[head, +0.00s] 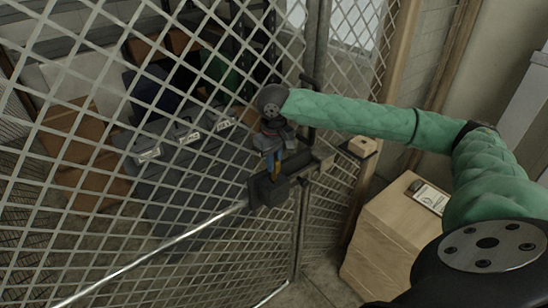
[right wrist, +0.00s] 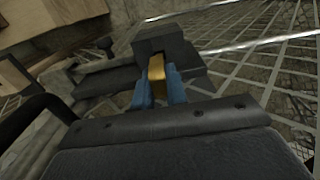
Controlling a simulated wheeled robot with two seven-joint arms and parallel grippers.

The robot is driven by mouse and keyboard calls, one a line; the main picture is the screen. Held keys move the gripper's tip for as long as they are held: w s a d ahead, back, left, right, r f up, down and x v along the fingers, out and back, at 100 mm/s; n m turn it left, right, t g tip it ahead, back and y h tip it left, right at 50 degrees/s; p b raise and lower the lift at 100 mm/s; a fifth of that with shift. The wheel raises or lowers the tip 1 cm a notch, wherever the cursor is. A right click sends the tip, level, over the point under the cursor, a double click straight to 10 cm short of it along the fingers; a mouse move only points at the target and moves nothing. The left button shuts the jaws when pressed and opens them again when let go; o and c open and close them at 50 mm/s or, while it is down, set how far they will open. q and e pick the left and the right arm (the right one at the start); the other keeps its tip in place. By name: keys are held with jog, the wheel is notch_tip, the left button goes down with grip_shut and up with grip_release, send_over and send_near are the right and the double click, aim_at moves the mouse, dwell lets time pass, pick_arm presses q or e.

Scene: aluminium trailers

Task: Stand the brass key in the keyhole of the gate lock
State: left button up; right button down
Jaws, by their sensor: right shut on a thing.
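The brass key (head: 276,173) is a small golden piece held between the blue fingers of my right gripper (head: 272,160). The gate lock (head: 268,190) is a dark block on the mesh gate, directly below the key. In the right wrist view the shut blue fingers (right wrist: 158,92) grip the key (right wrist: 156,72), and its far end meets the dark lock block (right wrist: 163,42). The keyhole is hidden, so I cannot tell whether the key's end is inside it or only against the block. My left gripper is not in view.
The diamond-mesh gate (head: 90,190) fills the left, with cases and boxes behind it. A metal rail (head: 150,258) runs from the lock to the lower left. A cardboard box (head: 385,240) stands at right, with a small device and label on top.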

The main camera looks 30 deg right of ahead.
jog(key=shift+f, duration=0.7)
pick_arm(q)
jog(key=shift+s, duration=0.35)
pick_arm(e)
jog(key=shift+f, duration=0.9)
jog(key=c, duration=1.3)
grip_release()
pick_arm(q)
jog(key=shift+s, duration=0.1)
